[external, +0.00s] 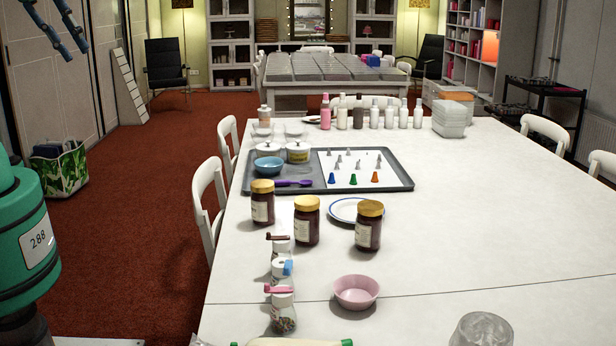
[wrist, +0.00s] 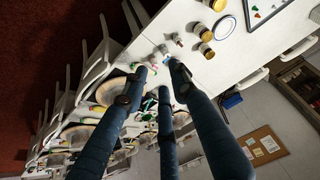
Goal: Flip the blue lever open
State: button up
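The blue lever (external: 287,267) sits on top of a small clear jar with a white lid, the middle one of three such jars in a row near the table's left edge. The lever points toward the right and looks about level. In the wrist view the small jars show small beyond my fingertips, too small to tell the lever's pose. My gripper (external: 72,48) hangs at the top left of the external view, high and well away from the jars. In the wrist view its dark blue fingers (wrist: 157,78) are spread apart with nothing held.
A pink-lever jar (external: 282,312) stands in front and a brown-lever jar (external: 281,248) behind. Gold-lidded jars (external: 306,225), a pink bowl (external: 356,292) and a grey tray (external: 400,180) are nearby. White chairs (external: 208,195) line the left edge. The table's right side is clear.

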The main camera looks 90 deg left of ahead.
jog(key=w+d+m+g, duration=0.1)
jog(key=w+d+m, duration=0.1)
jog(key=w, duration=1.1)
jog(key=m+g, duration=0.4)
send_over(287, 268)
notch_tip(287, 268, down, 30)
jog(key=r, duration=0.1)
jog(key=shift+f, duration=0.2)
notch_tip(287, 268, down, 14)
jog(key=shift+r+b, duration=0.1)
jog(key=shift+b, duration=0.65)
jog(key=shift+c, duration=0.6)
grip_shut()
